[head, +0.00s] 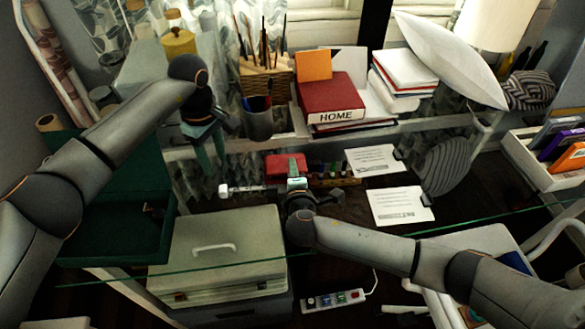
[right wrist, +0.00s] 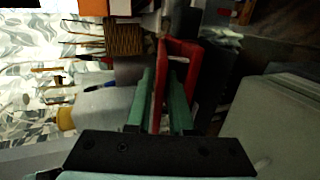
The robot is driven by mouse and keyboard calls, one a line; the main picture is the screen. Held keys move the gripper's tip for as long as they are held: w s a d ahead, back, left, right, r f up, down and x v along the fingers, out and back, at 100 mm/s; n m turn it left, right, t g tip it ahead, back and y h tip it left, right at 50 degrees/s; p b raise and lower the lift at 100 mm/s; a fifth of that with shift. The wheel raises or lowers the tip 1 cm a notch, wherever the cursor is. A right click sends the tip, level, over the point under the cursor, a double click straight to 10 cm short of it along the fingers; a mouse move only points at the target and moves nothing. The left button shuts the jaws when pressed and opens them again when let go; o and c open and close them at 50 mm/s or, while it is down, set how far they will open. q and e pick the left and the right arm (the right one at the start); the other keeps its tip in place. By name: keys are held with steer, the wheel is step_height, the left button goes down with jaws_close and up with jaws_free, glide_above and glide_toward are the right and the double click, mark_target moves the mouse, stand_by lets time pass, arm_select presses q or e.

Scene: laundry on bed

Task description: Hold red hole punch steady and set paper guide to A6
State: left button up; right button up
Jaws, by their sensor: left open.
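The red hole punch (head: 280,165) stands on the glass desk, near the middle of the head view. A pale bar (head: 240,188), seemingly its paper guide, reaches left from beside it; no size marks are readable. My right gripper (head: 297,183) is at the punch's near side. In the right wrist view its two green fingers lie close on either side of a red bar of the punch (right wrist: 186,48) and look shut on it. My left gripper (head: 210,160) is open and empty, pointing down above the desk, left of the punch and behind the pale bar.
A pen cup (head: 259,122), a brush basket (head: 267,82) and a red HOME box (head: 332,98) stand behind. Small bottles (head: 335,178) and white cards (head: 400,205) lie right of the punch. A green tray (head: 115,215) and a grey case (head: 220,240) are at the left and front.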

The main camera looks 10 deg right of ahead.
steer(key=shift+w, duration=0.15)
jaws_close()
stand_by(1.4)
